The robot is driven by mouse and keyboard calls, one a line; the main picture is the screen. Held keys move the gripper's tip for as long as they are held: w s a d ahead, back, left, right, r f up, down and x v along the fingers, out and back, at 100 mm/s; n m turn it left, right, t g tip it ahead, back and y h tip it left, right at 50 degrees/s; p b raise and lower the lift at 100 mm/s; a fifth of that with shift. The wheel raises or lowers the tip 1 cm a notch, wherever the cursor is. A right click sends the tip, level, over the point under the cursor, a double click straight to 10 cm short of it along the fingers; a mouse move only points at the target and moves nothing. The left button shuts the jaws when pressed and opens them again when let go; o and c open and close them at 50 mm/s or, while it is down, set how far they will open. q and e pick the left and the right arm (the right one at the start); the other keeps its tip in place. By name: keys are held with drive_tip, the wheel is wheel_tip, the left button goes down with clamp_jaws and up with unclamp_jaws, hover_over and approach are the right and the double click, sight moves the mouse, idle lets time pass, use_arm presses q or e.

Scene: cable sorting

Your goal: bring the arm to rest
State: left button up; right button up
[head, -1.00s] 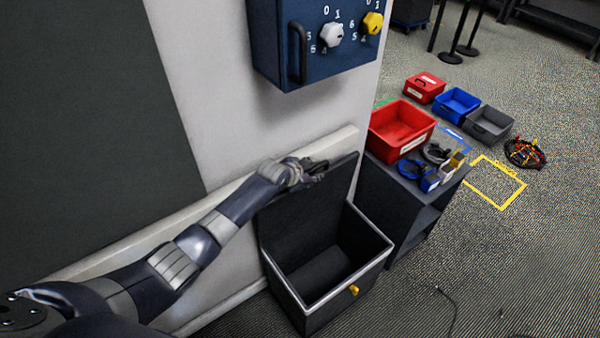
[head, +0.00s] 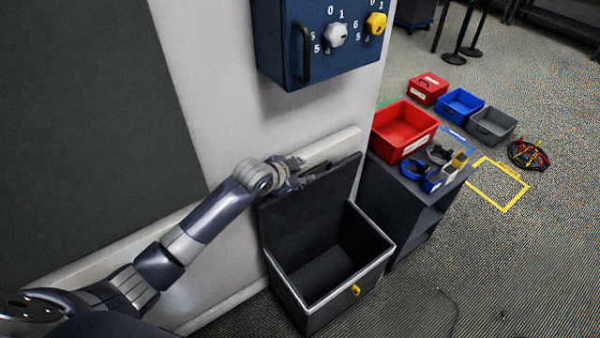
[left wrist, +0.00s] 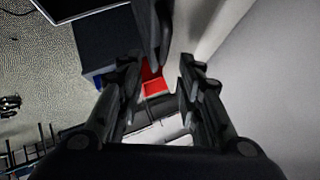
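My left arm reaches in from the left in the head view, along the pale wall. My left gripper (head: 292,182) is at the wall ledge, just above and left of the raised lid of the dark chest. In the left wrist view the two fingers of my left gripper (left wrist: 158,88) stand apart with nothing between them. My right gripper is not in view.
The open dark chest (head: 377,264) with a yellow knob (head: 355,290) stands below. A blue wall panel (head: 285,50) hangs above. A dark shelf (head: 430,220) carries a red bin (head: 418,148) and coiled cables.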

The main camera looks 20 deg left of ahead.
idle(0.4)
use_arm(q)
drive_tip(key=s+d+f+n+g, duration=0.1)
drive_tip(key=s+f+n+g, duration=0.15)
drive_tip(key=s, duration=0.95)
drive_tip(key=s+d+f+n+g, duration=0.1)
drive_tip(key=s+f+n, duration=0.15)
drive_tip(key=s, duration=0.85)
drive_tip(key=s+a+n+g+y, duration=0.2)
drive_tip(key=s+a+n+g, duration=0.15)
drive_tip(key=s, duration=1.05)
wheel_tip(320, 180, down, 26)
drive_tip(key=s+m, duration=0.1)
drive_tip(key=s, duration=0.1)
drive_tip(key=s+a+f, duration=0.1)
drive_tip(key=s+f, duration=0.6)
drive_tip(key=s, duration=0.1)
drive_tip(key=s+a+f+g, duration=0.1)
drive_tip(key=s+a+f, duration=0.1)
drive_tip(key=s+f, duration=0.6)
drive_tip(key=shift+s+a+f+g+y, duration=0.25)
drive_tip(key=shift+s+g+y, duration=0.05)
drive_tip(key=shift+s, duration=0.15)
